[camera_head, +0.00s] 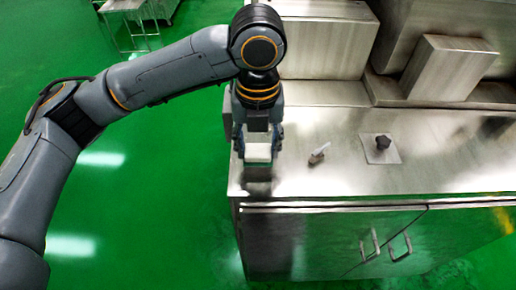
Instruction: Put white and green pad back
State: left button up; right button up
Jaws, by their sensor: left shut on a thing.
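My left gripper (258,150) points down at the left front corner of the steel machine top (330,178). Its fingers are shut on a pale block, the white and green pad (258,153). Only a whitish face of the pad shows between the fingers; I cannot make out a green side. The pad is at or just above the steel surface; I cannot tell whether it touches. My right gripper is not in view.
A small light-coloured object (319,154) and a black knob on a square plate (382,143) are on the steel top to the right. Steel housings (450,68) stand behind. The cabinet front has handles (400,245). Green floor (150,210) lies left.

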aim_at(258, 151)
pick_arm(q)
notch_tip(258, 151, down, 2)
jog(key=shift+s+p, duration=0.1)
jog(key=shift+p, duration=0.25)
jog(key=shift+f, duration=0.2)
jog(key=o, duration=1.1)
jog(key=shift+f, duration=0.15)
notch_tip(258, 151, up, 12)
jog(key=b, duration=0.2)
jog(key=shift+r, duration=0.2)
